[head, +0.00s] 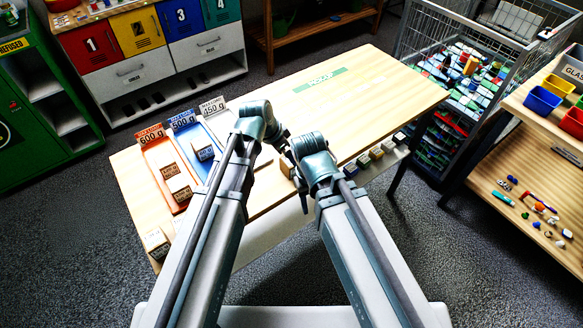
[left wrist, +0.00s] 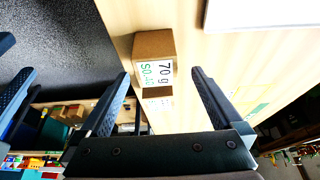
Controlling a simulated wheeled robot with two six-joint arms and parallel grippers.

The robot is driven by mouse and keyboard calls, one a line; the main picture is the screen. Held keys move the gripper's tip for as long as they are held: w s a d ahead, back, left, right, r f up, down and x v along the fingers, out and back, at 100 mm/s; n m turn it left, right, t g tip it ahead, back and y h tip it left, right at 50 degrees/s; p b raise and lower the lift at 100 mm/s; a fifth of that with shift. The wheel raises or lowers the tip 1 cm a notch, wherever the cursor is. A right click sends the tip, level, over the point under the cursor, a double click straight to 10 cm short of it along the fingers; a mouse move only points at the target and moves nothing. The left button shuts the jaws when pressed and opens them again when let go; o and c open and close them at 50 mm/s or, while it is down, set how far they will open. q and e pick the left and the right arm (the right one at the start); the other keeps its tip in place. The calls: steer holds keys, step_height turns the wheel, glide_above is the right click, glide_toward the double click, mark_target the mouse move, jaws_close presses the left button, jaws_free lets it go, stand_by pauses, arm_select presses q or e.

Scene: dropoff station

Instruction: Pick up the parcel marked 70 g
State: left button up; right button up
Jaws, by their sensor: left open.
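The brown parcel marked 70 g (left wrist: 155,58) has a white label and lies on the light wooden table, in the left wrist view. My left gripper (left wrist: 160,74) is open, its two fingers apart on either side of the parcel's near end, with gaps showing. In the head view a brown box (head: 287,167), perhaps the same parcel, shows partly between my arms. My left gripper (head: 279,138) is there near it, partly hidden by the wrist. My right gripper (head: 304,198) hangs by the table's front edge; its jaws are not clear.
An orange tray (head: 152,153) marked 600 g holds parcels, a blue tray (head: 189,141) marked 500 g holds one, and a white tray (head: 219,120) is marked 450 g. The table's (head: 390,85) right side is clear; a wire cart (head: 415,45) stands beyond.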

arm_select(q)
steer(key=shift+s+b+x, duration=0.2)
steer(key=shift+b+x, duration=1.1)
steer(key=shift+x, duration=0.05)
steer(key=shift+s+b+x, duration=0.2)
steer(key=shift+b+x, duration=1.1)
steer(key=shift+a, duration=0.1)
steer(key=shift+c, duration=0.3)
steer(key=c, duration=1.3)
steer(key=shift+c, duration=0.2)
step_height(320, 180, up, 10)
steer(key=p, duration=1)
